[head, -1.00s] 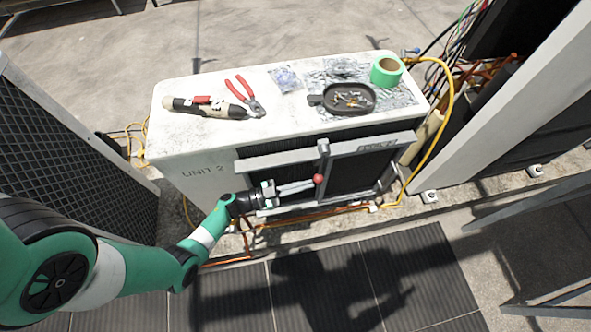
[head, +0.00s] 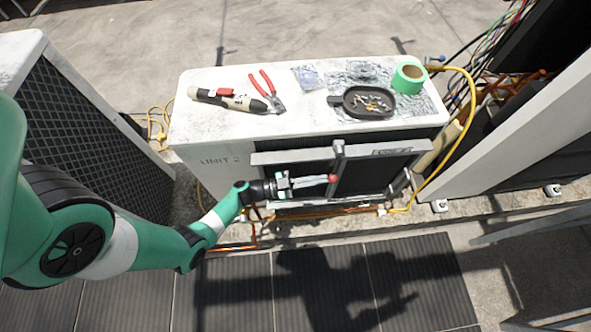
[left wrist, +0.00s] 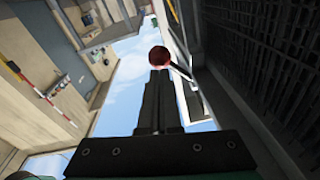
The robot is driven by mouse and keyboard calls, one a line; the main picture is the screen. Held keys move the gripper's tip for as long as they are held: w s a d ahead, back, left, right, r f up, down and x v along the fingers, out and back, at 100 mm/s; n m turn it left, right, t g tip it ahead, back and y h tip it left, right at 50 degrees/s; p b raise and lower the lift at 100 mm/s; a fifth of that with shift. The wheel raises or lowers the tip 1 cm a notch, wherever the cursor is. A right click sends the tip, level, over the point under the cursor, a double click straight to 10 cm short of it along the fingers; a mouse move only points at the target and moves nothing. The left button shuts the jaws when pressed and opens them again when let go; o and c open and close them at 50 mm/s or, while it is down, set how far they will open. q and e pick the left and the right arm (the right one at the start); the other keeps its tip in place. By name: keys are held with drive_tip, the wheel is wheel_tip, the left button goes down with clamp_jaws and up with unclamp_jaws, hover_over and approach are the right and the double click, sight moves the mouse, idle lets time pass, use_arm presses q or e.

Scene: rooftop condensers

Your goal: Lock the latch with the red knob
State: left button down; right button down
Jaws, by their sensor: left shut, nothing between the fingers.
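The latch (head: 338,158) is a grey bar on the front of the condenser marked UNIT 2. Its handle hangs down and ends in the red knob (head: 332,178). My left gripper (head: 325,180) is shut and empty, its fingers pointing right along the condenser front. The fingertips are at the left side of the knob, very close to it; I cannot tell whether they touch. In the left wrist view the red knob (left wrist: 159,56) shows just beyond the shut fingertips (left wrist: 158,72), on a thin rod. My right gripper is not in view.
On the condenser top (head: 215,125) lie a utility tool (head: 228,98), red pliers (head: 266,92), a small bag (head: 306,77), a dark pan (head: 365,102) of small parts and green tape (head: 409,78). A yellow hose (head: 470,110) and copper pipes (head: 320,213) run nearby.

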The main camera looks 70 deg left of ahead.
use_arm(q)
drive_tip(key=s+d+r+p, duration=0.8)
drive_tip(key=s+r+p, duration=0.1)
drive_tip(key=s+r, duration=0.1)
drive_tip(key=shift+s+d+p, duration=0.3)
drive_tip(key=shift+s, duration=0.25)
drive_tip(key=shift+r, duration=0.1)
